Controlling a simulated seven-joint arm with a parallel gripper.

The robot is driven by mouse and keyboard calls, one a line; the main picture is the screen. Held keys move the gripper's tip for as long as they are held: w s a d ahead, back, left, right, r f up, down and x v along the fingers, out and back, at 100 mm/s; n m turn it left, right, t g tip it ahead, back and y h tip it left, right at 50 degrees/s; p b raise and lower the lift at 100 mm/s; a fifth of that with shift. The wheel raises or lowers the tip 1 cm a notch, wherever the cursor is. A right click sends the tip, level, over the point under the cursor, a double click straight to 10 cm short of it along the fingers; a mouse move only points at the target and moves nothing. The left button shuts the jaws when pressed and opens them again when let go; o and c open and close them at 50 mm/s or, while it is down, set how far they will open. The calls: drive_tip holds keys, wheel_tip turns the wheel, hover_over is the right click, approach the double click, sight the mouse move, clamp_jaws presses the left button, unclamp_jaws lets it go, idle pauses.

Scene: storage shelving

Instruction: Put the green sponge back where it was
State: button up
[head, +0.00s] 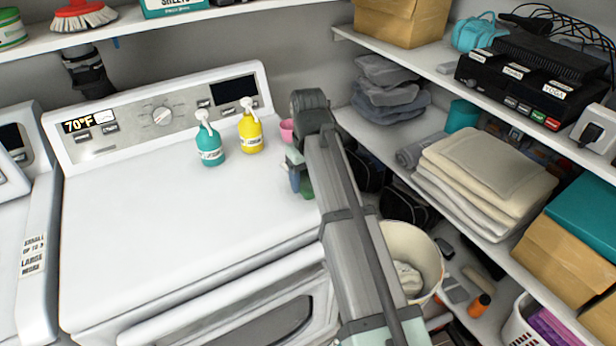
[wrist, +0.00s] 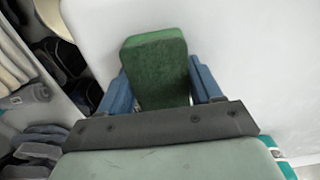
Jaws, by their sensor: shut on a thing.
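The green sponge (wrist: 155,70) is a rectangular block, seen in the wrist view between the two blue fingers of my gripper (wrist: 158,90). My gripper is shut on it. In the head view, my gripper (head: 296,178) is over the right end of the white machine's top, and a bit of the green sponge (head: 306,188) shows beside it. My arm hides part of that area. I cannot tell whether the sponge touches the white top.
A teal pump bottle (head: 210,145), a yellow pump bottle (head: 250,132) and a pink cup (head: 287,131) stand on the white machine (head: 150,220), left of and behind my gripper. Shelves (head: 390,150) with cloths and boxes are at right. The machine's front top is clear.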

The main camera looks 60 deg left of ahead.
sight(308, 177)
drive_tip(key=o, duration=1.1)
wheel_tip(308, 177, up, 12)
drive_tip(key=shift+r, duration=0.1)
idle(0.4)
